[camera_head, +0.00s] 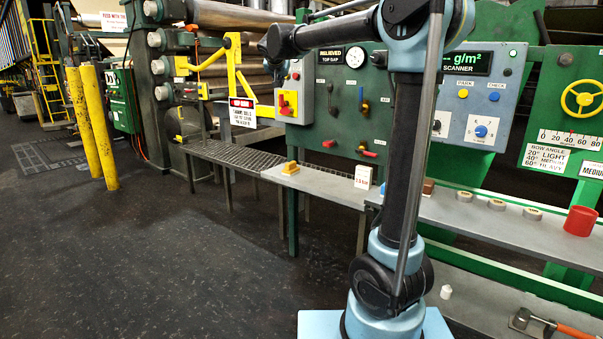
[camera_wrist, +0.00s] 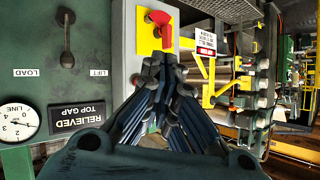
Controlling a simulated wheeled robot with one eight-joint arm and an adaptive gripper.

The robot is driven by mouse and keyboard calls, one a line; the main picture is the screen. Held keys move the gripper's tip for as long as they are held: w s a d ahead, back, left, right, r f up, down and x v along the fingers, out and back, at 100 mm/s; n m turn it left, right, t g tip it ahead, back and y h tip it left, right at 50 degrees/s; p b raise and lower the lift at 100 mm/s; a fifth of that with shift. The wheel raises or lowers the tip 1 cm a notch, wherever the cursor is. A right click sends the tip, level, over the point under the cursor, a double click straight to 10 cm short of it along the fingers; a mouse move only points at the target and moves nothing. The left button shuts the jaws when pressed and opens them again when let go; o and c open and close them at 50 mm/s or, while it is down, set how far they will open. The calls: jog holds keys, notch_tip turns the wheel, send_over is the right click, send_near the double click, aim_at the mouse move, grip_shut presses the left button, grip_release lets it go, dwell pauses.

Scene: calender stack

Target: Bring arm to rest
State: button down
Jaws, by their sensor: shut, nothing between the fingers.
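My arm rises from its blue base in the head view, and its forearm reaches left across the upper middle, in front of the green panel (camera_head: 345,120). The far end of the arm is dark and small there, so its fingers cannot be made out. In the wrist view my gripper (camera_wrist: 163,58) has its dark fingers drawn together at the tips, shut and empty. Beyond the fingertips is a red knob (camera_wrist: 158,19) on a yellow plate. I cannot tell the gap between fingertips and knob; no contact is clear.
The grey shelf (camera_head: 330,187) runs below the panels. It bears a yellow-topped block (camera_head: 290,168), a white card (camera_head: 363,177), small discs and a red cup (camera_head: 580,221). Yellow posts (camera_head: 96,130) stand at left. The dark floor (camera_head: 150,260) at lower left is clear.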

jog(key=s+d+f+g+h, duration=0.1)
jog(key=s+d+f+g, duration=0.2)
jog(key=s+d+f, duration=0.7)
jog(key=s+d+f+g+h, duration=0.1)
jog(key=s+d+f+g, duration=0.1)
jog(key=s+d+f, duration=0.8)
jog(key=s+d+f+n+g, duration=0.1)
jog(key=s+d+f, duration=0.1)
jog(key=s+f, duration=0.5)
jog(key=s+d+f+n+g+y, duration=0.1)
jog(key=s+d+f+g, duration=0.1)
jog(key=s+f, duration=0.5)
jog(key=s+d+f+n+g+y, duration=0.1)
jog(key=s+f, duration=0.7)
jog(key=s, duration=0.9)
jog(key=d+g, duration=0.1)
jog(key=d, duration=0.1)
jog(key=shift+d, duration=0.35)
